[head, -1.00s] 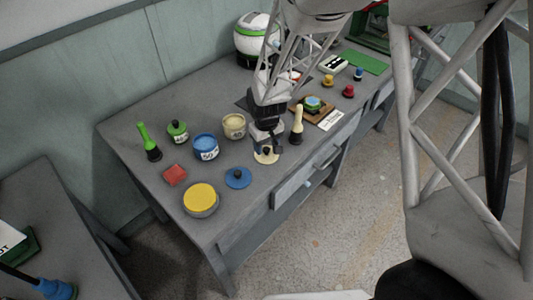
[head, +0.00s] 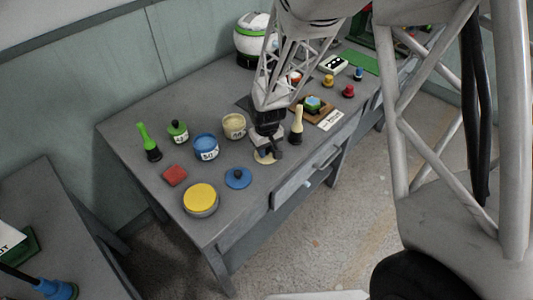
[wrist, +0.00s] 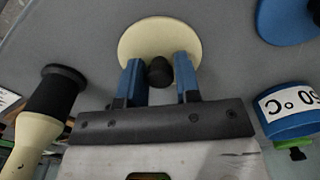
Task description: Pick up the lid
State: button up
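A flat cream lid (head: 264,158) with a small black knob lies on the grey table near its front edge. In the wrist view the cream lid (wrist: 160,36) lies beyond my fingertips, with its black knob (wrist: 159,72) between them. My gripper (head: 268,150) is low over the lid. The wrist view shows my gripper (wrist: 159,78) open, its two blue fingers on either side of the knob with a gap at each side. A blue lid (head: 238,178) with a dark knob lies to the left.
A cream pot (head: 234,126) and a blue labelled pot (head: 206,148) stand behind and to the left. A cream-handled tool (head: 297,124) stands close to the right of my gripper. A yellow-topped round container (head: 200,198) and a red block (head: 174,175) are at the left.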

jog(key=c, duration=0.5)
jog(key=shift+r, duration=0.2)
jog(key=shift+r, duration=0.55)
jog(key=shift+s+d+r, duration=0.1)
jog(key=shift+s+r, duration=0.15)
jog(key=shift+r, duration=0.3)
jog(key=shift+s+d+r, duration=0.1)
jog(key=shift+s+r, duration=0.15)
jog(key=shift+r, duration=0.3)
jog(key=s+d, duration=0.1)
jog(key=s, duration=0.3)
jog(key=s+d+r, duration=0.1)
jog(key=s, duration=0.4)
jog(key=s+d, duration=0.1)
jog(key=s, duration=0.4)
jog(key=shift+s+d+r, duration=0.15)
jog(key=shift+s+d, duration=0.1)
jog(key=shift+d, duration=0.1)
send_near(267, 151)
jog(key=w+a+r, duration=0.1)
jog(key=w+a, duration=0.2)
jog(key=w, duration=0.1)
jog(key=w+a, duration=0.4)
jog(key=w+a+r, duration=0.1)
jog(key=w+a, duration=0.3)
jog(key=shift+w+a+r, duration=0.1)
jog(key=shift+r, duration=0.25)
